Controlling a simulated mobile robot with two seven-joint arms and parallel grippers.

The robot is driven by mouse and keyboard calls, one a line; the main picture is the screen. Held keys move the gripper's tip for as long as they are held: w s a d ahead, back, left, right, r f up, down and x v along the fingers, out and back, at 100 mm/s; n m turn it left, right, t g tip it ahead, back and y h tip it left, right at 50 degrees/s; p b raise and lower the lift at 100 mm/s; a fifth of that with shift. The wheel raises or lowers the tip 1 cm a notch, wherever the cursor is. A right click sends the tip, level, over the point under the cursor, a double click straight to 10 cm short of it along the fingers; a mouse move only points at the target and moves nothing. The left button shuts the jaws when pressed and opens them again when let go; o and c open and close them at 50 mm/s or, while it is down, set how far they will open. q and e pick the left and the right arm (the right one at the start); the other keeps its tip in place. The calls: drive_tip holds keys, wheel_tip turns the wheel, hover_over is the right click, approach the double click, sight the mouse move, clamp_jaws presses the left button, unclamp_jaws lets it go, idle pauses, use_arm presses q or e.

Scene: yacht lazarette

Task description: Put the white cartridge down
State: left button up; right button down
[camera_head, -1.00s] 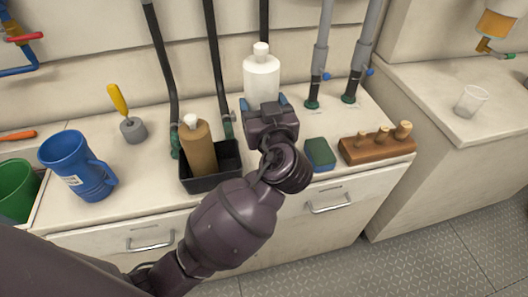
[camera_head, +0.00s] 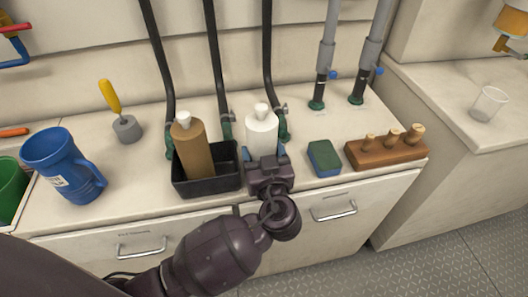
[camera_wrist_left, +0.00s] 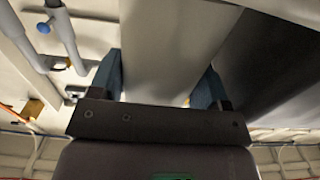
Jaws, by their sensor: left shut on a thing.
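The white cartridge (camera_head: 261,132) is a white bottle shape with a white cap, upright at the counter's front part, just right of the black tray. My left gripper (camera_head: 266,156) is shut on it, with its blue fingers on either side of its lower part. In the left wrist view, the cartridge (camera_wrist_left: 165,50) fills the space between the two blue fingers. The gripper hides its base, so I cannot tell whether it touches the counter. My right gripper is not in view.
The black tray (camera_head: 207,187) holds a brown bottle (camera_head: 194,150). A green-blue sponge (camera_head: 324,158) and a wooden block with pegs (camera_head: 378,154) lie to the right. Hoses with green fittings stand behind. A blue jug (camera_head: 63,165) and yellow-handled tool (camera_head: 118,115) are left.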

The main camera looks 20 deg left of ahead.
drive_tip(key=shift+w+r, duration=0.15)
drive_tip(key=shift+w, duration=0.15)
use_arm(q)
drive_tip(key=shift+f, duration=0.1)
drive_tip(key=shift+f, duration=0.15)
drive_tip(key=o, duration=0.7)
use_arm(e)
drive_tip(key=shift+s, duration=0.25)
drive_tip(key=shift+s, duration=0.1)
use_arm(q)
drive_tip(key=shift+s+d+r, duration=0.1)
drive_tip(key=shift+r, duration=0.2)
drive_tip(key=v, duration=1.1)
drive_tip(key=shift+s+d, duration=0.25)
drive_tip(key=shift+s, duration=0.05)
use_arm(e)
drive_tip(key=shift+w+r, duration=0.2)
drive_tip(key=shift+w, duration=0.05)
